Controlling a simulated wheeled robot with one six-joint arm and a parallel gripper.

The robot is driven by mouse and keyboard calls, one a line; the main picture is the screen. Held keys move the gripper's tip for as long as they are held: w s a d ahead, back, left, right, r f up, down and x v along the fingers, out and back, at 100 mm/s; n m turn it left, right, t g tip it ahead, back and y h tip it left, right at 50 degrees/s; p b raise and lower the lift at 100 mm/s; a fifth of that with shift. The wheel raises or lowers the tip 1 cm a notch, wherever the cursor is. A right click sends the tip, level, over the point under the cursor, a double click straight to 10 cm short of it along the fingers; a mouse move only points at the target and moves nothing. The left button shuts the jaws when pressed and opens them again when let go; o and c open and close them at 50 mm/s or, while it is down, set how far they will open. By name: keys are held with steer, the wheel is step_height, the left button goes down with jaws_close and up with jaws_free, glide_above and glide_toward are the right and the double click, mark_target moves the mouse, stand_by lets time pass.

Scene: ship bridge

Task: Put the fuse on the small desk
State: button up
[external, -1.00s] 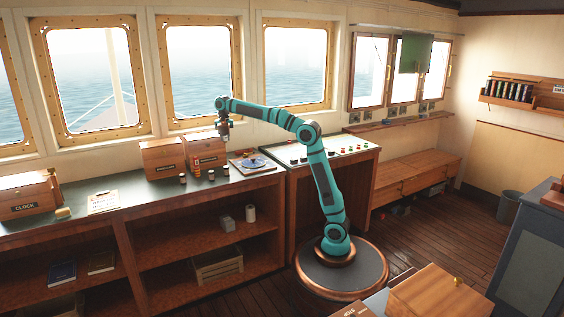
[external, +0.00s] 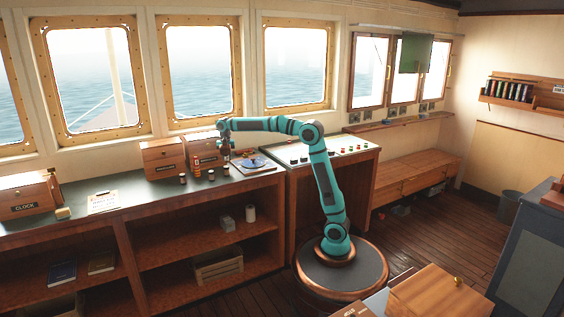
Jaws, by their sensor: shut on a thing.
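Several small dark cylinders with copper-coloured ends, which look like fuses, stand near the front edge of the long counter (external: 130,188). One stands at the left (external: 182,179) and one in the middle (external: 211,175). My gripper (external: 226,163) points down and is shut on the rightmost fuse (external: 226,172), at counter height. The fingers are too small to make out clearly, and I cannot tell whether the fuse still touches the counter. I cannot tell for sure which surface is the small desk; a surface with a wooden box (external: 440,294) is partly in view at the bottom right.
Wooden boxes (external: 162,157) stand just behind the fuses. A board with a blue round item (external: 254,165) lies right of my gripper. A console with buttons (external: 330,149) stands beside the counter. A clock box (external: 28,194) and paper (external: 103,202) lie far left.

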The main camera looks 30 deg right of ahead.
steer(key=shift+f, duration=2.2)
steer(key=shift+f, duration=0.2)
steer(key=o, duration=1)
steer(key=shift+r, duration=0.1)
steer(key=r, duration=1.6)
steer(key=shift+w+a+r, duration=0.15)
steer(key=shift+w+r, duration=0.05)
steer(key=shift+r, duration=0.45)
